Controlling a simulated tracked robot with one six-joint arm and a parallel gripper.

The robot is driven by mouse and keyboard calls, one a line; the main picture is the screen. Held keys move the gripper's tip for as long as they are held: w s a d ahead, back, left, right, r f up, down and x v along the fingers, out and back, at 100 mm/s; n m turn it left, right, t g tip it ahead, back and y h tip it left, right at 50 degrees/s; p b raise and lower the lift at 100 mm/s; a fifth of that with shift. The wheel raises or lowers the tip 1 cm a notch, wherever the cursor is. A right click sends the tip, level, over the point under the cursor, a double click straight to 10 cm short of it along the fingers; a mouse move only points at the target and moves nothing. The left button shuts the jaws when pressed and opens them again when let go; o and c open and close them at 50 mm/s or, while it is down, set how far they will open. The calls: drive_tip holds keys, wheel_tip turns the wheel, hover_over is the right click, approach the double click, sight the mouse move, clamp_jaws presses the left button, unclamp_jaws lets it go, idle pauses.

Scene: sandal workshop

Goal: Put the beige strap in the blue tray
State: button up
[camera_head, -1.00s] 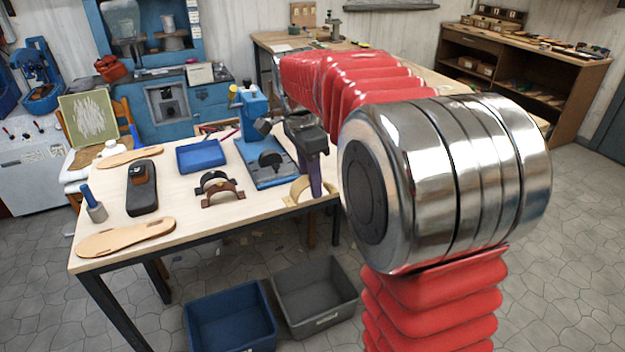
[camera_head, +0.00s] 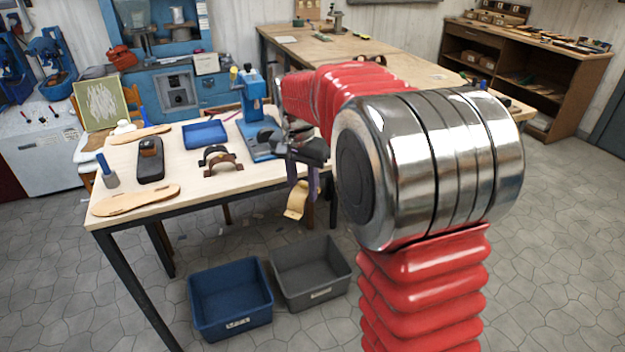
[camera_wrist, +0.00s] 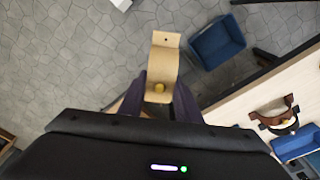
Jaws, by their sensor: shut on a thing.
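My gripper (camera_head: 304,178) is shut on the beige strap (camera_head: 296,201), a curved tan band that hangs from the fingers just off the table's front right edge. In the wrist view the strap (camera_wrist: 164,62) sticks out beyond the fingertips (camera_wrist: 160,90), with the floor behind it and a small hole near its free end. The blue tray (camera_head: 205,134) is shallow, looks empty and lies on the table, left of and behind my gripper.
A dark and a brown strap (camera_head: 222,161) stand on the table between the tray and my gripper. A blue press (camera_head: 252,98) stands behind them. Soles and a black block lie at the left. A blue bin (camera_head: 231,324) and a grey bin (camera_head: 310,291) stand on the floor.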

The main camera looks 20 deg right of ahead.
sight(288, 210)
drive_tip(key=a+f+n, duration=0.1)
drive_tip(key=f+n, duration=0.1)
drive_tip(key=a+f+n, duration=0.1)
drive_tip(key=f+n, duration=0.1)
drive_tip(key=a+f+n, duration=0.1)
drive_tip(key=a+f, duration=0.1)
drive_tip(key=shift+w+f+n, duration=0.4)
drive_tip(key=a+f+n, duration=0.4)
drive_tip(key=f, duration=0.3)
drive_tip(key=shift+s+a+t+y, duration=0.3)
drive_tip(key=shift+s+a+y, duration=0.1)
drive_tip(key=shift+s, duration=0.05)
drive_tip(key=shift+d, duration=0.1)
